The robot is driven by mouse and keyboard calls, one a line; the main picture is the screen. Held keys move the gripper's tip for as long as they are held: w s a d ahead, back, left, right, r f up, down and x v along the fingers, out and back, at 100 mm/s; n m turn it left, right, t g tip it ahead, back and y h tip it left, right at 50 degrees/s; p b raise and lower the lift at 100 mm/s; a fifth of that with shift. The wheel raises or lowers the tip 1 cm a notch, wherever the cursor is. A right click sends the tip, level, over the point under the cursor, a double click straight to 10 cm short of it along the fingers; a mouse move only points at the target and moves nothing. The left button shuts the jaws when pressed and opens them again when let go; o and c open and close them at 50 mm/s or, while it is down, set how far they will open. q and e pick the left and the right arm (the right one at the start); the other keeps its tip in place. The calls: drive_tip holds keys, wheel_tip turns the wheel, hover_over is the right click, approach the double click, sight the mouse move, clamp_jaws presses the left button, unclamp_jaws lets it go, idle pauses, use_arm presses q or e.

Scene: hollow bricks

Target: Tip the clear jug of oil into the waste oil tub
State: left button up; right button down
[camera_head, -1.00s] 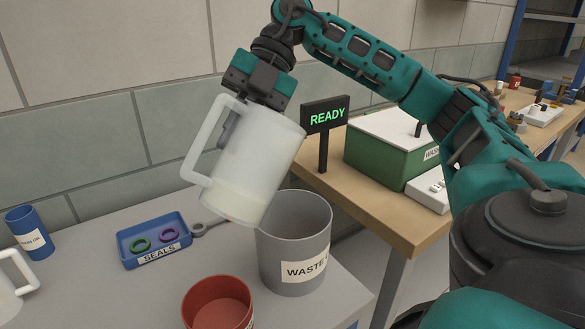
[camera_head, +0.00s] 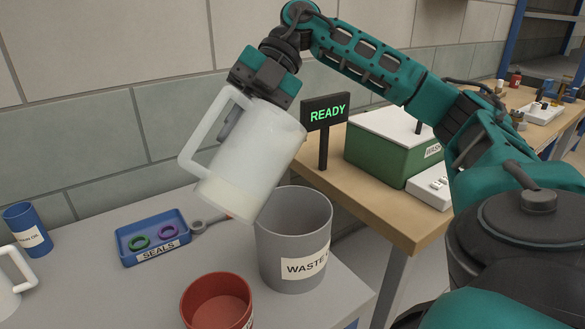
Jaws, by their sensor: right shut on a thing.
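The clear jug (camera_head: 250,158) is a frosted, see-through jug with a handle on its left side. It is tilted, with pale oil showing in its lower part. My right gripper (camera_head: 238,118) is shut on the jug near its rim, and its fingertips are partly hidden by the jug. The grey waste oil tub (camera_head: 293,232), with a label reading "WASTE", stands upright on the grey table, just right of and below the jug. The jug's lower right corner is close to the tub's rim; I cannot tell whether they touch. My left gripper is not in view.
A red tub (camera_head: 218,302) stands in front of the waste tub. A blue SEALS tray (camera_head: 152,238) with two rings, a blue labelled cup (camera_head: 27,229) and a white jug (camera_head: 10,285) are to the left. A READY sign (camera_head: 325,112) stands behind, near a green box (camera_head: 385,152).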

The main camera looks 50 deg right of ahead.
drive_tip(key=shift+d+f+y+b, duration=0.15)
drive_tip(key=shift+f+y+b, duration=0.15)
drive_tip(key=shift+b, duration=0.1)
drive_tip(key=shift+d, duration=0.1)
drive_tip(key=shift+r+y, duration=0.1)
drive_tip(key=shift+y, duration=0.3)
drive_tip(key=shift+d+f+y+b, duration=0.1)
drive_tip(key=shift+f+y+b, duration=0.2)
drive_tip(key=shift+b, duration=0.35)
drive_tip(key=shift+d+y, duration=0.15)
drive_tip(key=shift+y, duration=0.15)
